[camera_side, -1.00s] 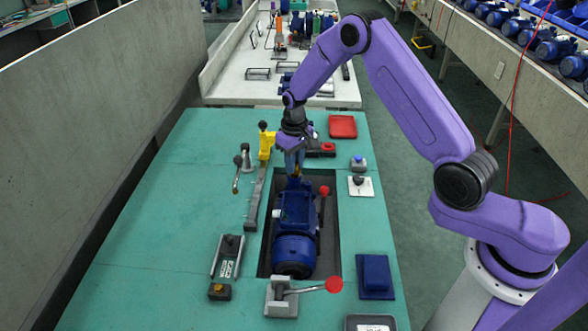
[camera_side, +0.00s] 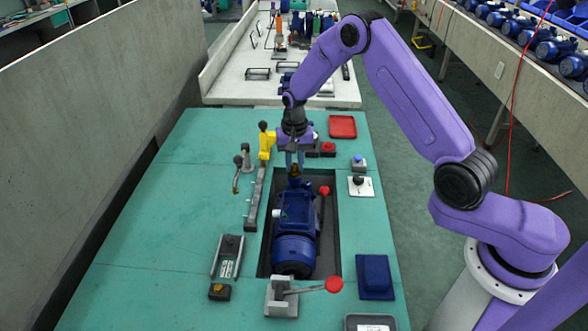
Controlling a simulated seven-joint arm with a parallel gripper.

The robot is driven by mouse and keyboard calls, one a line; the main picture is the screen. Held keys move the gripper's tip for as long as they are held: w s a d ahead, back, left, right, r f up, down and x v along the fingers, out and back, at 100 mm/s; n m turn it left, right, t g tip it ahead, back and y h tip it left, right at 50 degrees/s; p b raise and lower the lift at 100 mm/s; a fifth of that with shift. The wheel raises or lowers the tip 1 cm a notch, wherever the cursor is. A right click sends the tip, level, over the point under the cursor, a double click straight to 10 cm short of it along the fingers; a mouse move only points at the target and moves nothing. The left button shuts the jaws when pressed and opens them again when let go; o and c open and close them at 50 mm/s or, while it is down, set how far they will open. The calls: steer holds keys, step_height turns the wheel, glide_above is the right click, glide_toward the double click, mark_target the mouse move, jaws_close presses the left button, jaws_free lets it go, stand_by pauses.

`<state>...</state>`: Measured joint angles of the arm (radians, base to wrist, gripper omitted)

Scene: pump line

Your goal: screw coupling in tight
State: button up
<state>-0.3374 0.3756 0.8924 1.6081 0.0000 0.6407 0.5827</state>
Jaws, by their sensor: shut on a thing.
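The blue pump (camera_side: 295,212) lies in the dark recess (camera_side: 333,240) of the green bench. My gripper (camera_side: 295,164) points down from above and is shut on the coupling. The coupling is small here and partly covered by the fingers, so I cannot tell how deep its thread sits.
A toggle clamp with a red knob (camera_side: 334,284) stands at the recess's near edge. Another red knob (camera_side: 324,190) rises beside the pump. A yellow clamp (camera_side: 265,143) stands left of my gripper. A red tray (camera_side: 342,127) lies at the back right.

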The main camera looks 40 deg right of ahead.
mark_target(295, 164)
steer(key=m, duration=0.7)
steer(key=shift+f, duration=0.1)
steer(key=o, duration=0.7)
steer(key=shift+r, duration=2.3)
